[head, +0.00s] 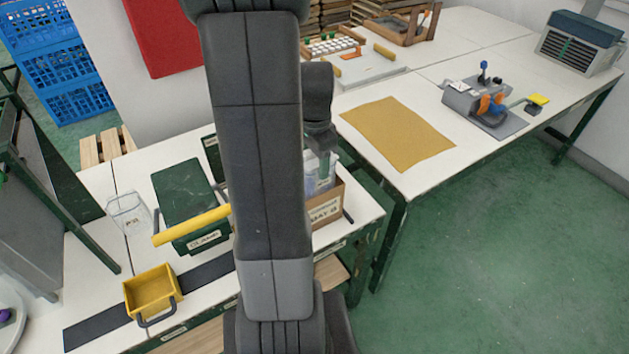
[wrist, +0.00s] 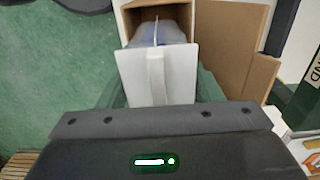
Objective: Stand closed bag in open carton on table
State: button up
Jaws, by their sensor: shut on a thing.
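The open carton (head: 339,198) is brown cardboard with a white label and stands on the near white table, just right of my arm. The wrist view shows its raised flaps (wrist: 235,45). The closed bag (head: 314,184) is clear and bluish, and its lower part is inside the carton. In the wrist view the bag's bluish body (wrist: 172,33) shows between the carton walls, behind a pale flat panel. My gripper (head: 324,163) points down over the carton and is shut on the bag's top. My arm hides the carton's left side, and I cannot see whether the bag touches the carton floor.
A dark green box (head: 183,190) with a yellow bar (head: 192,225) stands left of my arm. A clear container (head: 128,213) and a yellow bin (head: 152,290) are farther left. A tan mat (head: 398,134) lies on the other table, with bare table around it.

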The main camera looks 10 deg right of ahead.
aim_at(314, 182)
notch_tip(314, 182, down, 5)
jog(key=shift+f, duration=0.1)
dwell(0.3)
jog(key=shift+f, duration=0.1)
jog(key=shift+s+a+f+b, duration=0.15)
jog(key=shift+s+f+b, duration=0.35)
jog(key=shift+f, duration=0.2)
jog(key=o, duration=0.8)
jog(key=shift+o, duration=0.2)
jog(key=shift+w+r+p, duration=0.2)
jog(key=shift+r+p, duration=0.35)
jog(key=shift+r, duration=0.1)
jog(key=r, duration=1.2)
jog(key=shift+w+r, duration=0.15)
jog(key=shift+w, duration=0.15)
